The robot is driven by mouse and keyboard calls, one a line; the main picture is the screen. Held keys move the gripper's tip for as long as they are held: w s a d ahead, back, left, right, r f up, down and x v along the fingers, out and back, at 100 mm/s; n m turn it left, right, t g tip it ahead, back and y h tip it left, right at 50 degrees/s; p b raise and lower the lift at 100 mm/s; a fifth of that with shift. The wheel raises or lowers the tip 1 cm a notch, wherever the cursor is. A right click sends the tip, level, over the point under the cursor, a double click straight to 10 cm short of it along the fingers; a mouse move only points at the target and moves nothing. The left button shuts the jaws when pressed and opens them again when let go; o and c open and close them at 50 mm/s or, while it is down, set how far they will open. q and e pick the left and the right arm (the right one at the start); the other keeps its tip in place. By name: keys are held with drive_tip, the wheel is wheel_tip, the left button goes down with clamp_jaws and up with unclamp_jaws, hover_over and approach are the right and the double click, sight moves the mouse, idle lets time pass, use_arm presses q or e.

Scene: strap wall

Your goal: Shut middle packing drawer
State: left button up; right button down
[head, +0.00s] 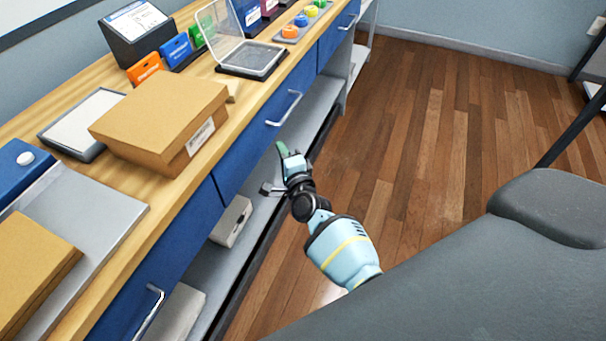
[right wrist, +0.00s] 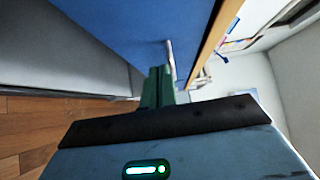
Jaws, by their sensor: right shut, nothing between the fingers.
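The middle packing drawer (head: 248,147) has a blue front under the wooden bench top. Its silver bar handle (head: 284,108) shows in the head view. The front looks nearly flush with its neighbours; I cannot tell whether a small gap is left. My right gripper (head: 282,150) is shut and empty, just in front of the drawer and below its handle. In the right wrist view its green fingers (right wrist: 158,88) point at the blue front (right wrist: 120,30), with the handle (right wrist: 170,55) just beyond. I cannot tell whether they touch it. My left gripper is out of view.
A cardboard box (head: 160,115), a clear-lidded case (head: 252,60) and a grey scale (head: 82,125) stand on the bench (head: 180,190). Another blue drawer (head: 150,270) is at the near left. A grey shelf runs below. The wood floor (head: 420,120) is clear; a grey chair (head: 550,210) is at right.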

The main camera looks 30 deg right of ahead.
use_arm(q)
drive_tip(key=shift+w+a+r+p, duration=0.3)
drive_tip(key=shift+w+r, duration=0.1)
use_arm(e)
drive_tip(key=s+a, duration=0.1)
drive_tip(key=s, duration=0.7)
drive_tip(key=shift+s+f, duration=0.1)
